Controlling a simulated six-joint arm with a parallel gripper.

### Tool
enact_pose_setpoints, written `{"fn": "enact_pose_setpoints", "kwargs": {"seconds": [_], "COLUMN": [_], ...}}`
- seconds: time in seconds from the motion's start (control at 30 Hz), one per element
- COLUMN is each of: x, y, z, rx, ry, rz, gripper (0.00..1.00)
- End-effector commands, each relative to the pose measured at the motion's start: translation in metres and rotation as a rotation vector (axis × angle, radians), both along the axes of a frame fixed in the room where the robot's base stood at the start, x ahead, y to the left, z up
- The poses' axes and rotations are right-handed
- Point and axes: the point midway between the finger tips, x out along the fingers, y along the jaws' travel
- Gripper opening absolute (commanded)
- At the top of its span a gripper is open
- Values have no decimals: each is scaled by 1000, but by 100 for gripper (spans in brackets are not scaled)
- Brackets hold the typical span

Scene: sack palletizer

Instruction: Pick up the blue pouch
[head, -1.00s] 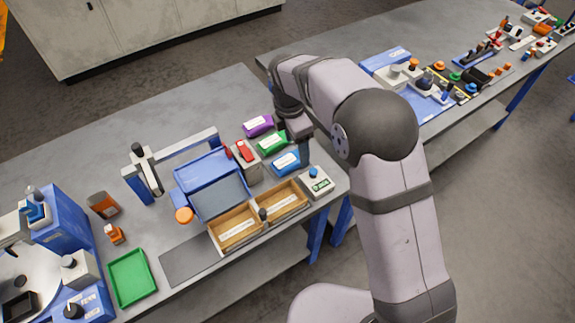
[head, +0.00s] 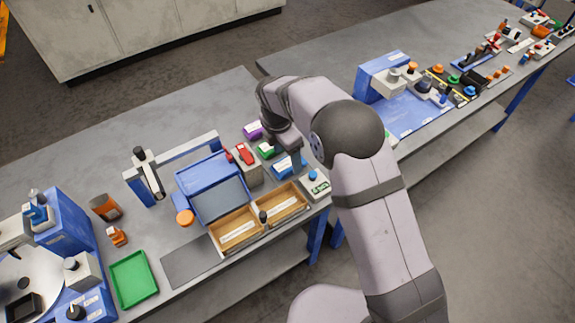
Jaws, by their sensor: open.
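The blue pouch (head: 282,168) lies on the grey bench, right of the red-topped grey box. My gripper (head: 295,164) is open and low over the pouch's right part, pointing down. It hides some of the pouch. I cannot tell whether its fingers touch the pouch or straddle it.
A green pouch (head: 265,150) and a purple pouch (head: 252,131) lie behind the blue one, partly hidden by my arm. A wooden two-part tray (head: 238,239) is in front, and a white button box (head: 316,186) is close on the right. The red-topped box (head: 245,166) stands left.

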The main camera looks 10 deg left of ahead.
Motion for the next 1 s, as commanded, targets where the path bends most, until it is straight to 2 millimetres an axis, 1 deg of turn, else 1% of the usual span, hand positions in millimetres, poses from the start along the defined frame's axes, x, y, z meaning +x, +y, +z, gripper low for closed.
{"fn": "enact_pose_setpoints", "kwargs": {"seconds": [0.1, 0.23, 0.37, 0.57, 0.67, 0.7, 0.77, 0.8, 1.0], "x": [0, 2, 3, 3, 3, 3, 3, 3, 3], "y": [-2, -3, -4, -3, -3, -3, -3, -3, -3], "z": [-15, -28, -34, -34, -34, -34, -34, -34, -34], "rx": [-3, -1, 0, 0, 0, 0, 0, 0, 1], "ry": [4, 1, 0, 0, 0, 0, 0, 0, -1], "rz": [0, 0, -1, -1, -1, -1, -1, -1, -1], "gripper": [66, 66, 66, 66, 44, 35, 20, 19, 19]}}
